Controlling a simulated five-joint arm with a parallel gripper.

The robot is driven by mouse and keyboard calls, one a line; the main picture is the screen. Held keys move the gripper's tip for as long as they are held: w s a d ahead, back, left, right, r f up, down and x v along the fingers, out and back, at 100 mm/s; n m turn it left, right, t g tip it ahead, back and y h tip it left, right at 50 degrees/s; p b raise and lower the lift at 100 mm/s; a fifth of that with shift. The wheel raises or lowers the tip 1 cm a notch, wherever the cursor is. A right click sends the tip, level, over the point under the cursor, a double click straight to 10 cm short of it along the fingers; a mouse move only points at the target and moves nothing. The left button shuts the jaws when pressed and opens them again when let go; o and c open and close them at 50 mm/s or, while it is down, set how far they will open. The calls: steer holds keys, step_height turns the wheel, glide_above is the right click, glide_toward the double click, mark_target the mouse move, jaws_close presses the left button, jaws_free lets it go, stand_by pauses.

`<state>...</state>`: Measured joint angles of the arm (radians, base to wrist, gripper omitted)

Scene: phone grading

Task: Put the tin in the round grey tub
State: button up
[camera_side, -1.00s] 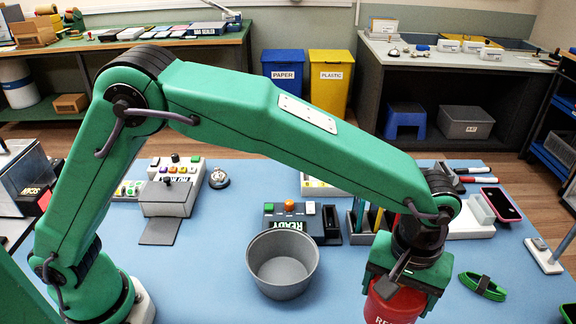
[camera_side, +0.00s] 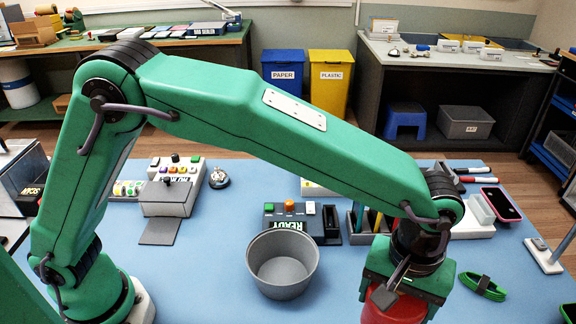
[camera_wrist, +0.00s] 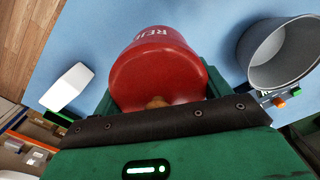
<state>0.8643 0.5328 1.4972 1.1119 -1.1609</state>
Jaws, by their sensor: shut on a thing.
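The red tin (camera_side: 388,308) is at the lower edge of the side view, partly hidden by my gripper (camera_side: 402,292). In the wrist view the tin (camera_wrist: 158,72) fills the middle and shows part of a white word. My gripper is shut on the tin. The round grey tub (camera_side: 282,280) stands on the blue mat to the left of my gripper in the side view, apart from the tin. It looks empty. In the wrist view the tub (camera_wrist: 262,78) is at the upper right.
The mat (camera_side: 200,285) left of the tub is clear.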

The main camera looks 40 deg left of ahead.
steer(key=w+a+n, duration=0.1)
steer(key=w+a, duration=0.1)
steer(key=a, duration=1)
steer(key=n, duration=0.2)
glide_toward(283, 275)
steer(key=shift+f, duration=1.8)
steer(key=shift+f, duration=0.15)
steer(key=o, duration=1.5)
step_height(283, 275, up, 12)
steer(key=shift+r, duration=0.2)
